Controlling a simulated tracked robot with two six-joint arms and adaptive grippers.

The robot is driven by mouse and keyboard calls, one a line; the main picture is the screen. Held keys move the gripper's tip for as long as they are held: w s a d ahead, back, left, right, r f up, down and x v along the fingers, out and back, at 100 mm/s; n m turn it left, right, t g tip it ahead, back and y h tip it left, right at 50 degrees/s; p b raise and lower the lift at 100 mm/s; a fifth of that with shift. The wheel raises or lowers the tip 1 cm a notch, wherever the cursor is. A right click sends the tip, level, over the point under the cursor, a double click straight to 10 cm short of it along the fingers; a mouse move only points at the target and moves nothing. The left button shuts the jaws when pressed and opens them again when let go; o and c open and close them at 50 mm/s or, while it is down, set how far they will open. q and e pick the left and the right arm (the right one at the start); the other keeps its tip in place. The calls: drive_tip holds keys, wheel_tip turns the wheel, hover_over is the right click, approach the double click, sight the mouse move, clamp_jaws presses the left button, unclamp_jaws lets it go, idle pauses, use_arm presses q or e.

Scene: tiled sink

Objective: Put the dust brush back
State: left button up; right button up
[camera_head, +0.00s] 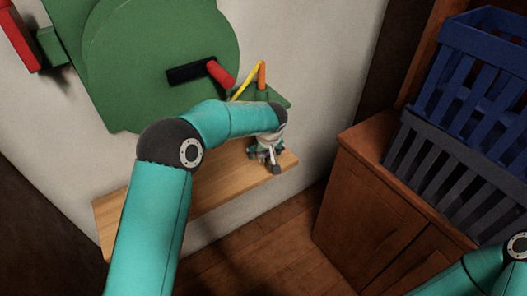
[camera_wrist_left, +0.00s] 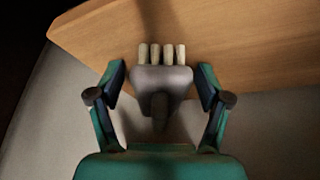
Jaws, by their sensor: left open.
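The dust brush appears in the left wrist view as a grey head (camera_wrist_left: 160,78) with several short cream tufts, at the edge of the wooden shelf (camera_wrist_left: 220,35). Its dark handle points towards my palm. My left gripper (camera_wrist_left: 161,82) is open, with one finger on each side of the brush and gaps between them. In the head view, my left gripper (camera_head: 264,150) is over the right end of the shelf (camera_head: 210,190). The brush (camera_head: 275,166) shows only in part there. Whether it rests on the shelf or hangs at its edge I cannot tell.
A green wheel (camera_head: 140,50) with a red-handled crank (camera_head: 220,73) is on the wall, left of a green bracket (camera_head: 278,97) with yellow and orange parts. Right, a wooden cabinet (camera_head: 365,205) carries a grey crate (camera_head: 440,165) and a blue crate (camera_head: 480,80). My right arm shows bottom right.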

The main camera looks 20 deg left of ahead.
use_arm(q)
drive_tip(key=shift+s+r, duration=0.15)
drive_tip(key=shift+r, duration=0.35)
drive_tip(key=shift+s+d, duration=0.25)
drive_tip(key=shift+s, duration=0.05)
drive_tip(key=s+d+b, duration=0.2)
drive_tip(key=s+d, duration=0.3)
drive_tip(key=s, duration=0.5)
drive_tip(key=s+d+f+m+g+h, duration=0.2)
drive_tip(key=s+f+h, duration=0.4)
drive_tip(key=s+f, duration=1.7)
drive_tip(key=shift+s+f+m+g, duration=0.25)
drive_tip(key=shift+s+m+g, duration=0.35)
drive_tip(key=shift+m, duration=0.3)
